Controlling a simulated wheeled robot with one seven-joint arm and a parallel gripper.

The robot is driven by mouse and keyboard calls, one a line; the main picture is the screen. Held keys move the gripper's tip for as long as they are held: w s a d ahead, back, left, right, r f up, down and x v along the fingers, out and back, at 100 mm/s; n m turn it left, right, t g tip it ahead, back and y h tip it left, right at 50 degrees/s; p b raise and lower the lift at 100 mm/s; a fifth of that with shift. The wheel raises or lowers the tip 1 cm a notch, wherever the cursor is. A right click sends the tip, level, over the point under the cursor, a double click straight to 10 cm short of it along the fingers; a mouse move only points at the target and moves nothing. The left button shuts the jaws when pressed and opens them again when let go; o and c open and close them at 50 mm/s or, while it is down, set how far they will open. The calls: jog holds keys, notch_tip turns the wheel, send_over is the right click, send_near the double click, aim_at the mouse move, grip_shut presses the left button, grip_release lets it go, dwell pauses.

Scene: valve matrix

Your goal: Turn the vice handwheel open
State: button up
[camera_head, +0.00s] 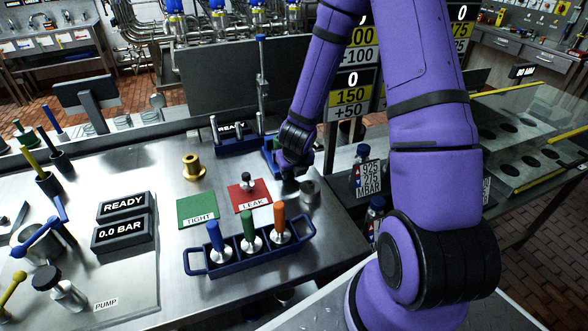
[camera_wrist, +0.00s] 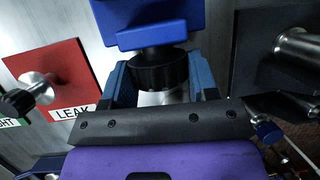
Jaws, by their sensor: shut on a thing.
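The blue vice (camera_head: 270,148) stands at the back right of the metal bench, partly hidden by my arm. In the wrist view the vice's blue body (camera_wrist: 148,24) is at the top, with the black round handwheel (camera_wrist: 160,76) on a metal shaft just below it. My gripper (camera_wrist: 158,66) is shut on the handwheel, one blue-grey finger on each side of its rim. In the head view my gripper (camera_head: 290,169) is small and dark at the vice, and the handwheel cannot be made out there.
A red LEAK mat (camera_head: 255,200) with a small metal-and-black part and a green TIGHT mat (camera_head: 197,212) lie left of the vice. A blue rack (camera_head: 215,263) with blue, green and orange-handled tools stands in front. A metal cylinder (camera_head: 310,191) stands close to my gripper.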

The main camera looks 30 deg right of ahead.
jog(key=shift+a+n+g+h, duration=0.15)
jog(key=shift+n+g+h, duration=0.2)
jog(key=shift+h, duration=1.95)
jog(key=o, duration=0.9)
jog(key=shift+o, duration=0.2)
jog(key=v, duration=1)
jog(key=shift+r, duration=0.3)
jog(key=shift+s+a, duration=0.1)
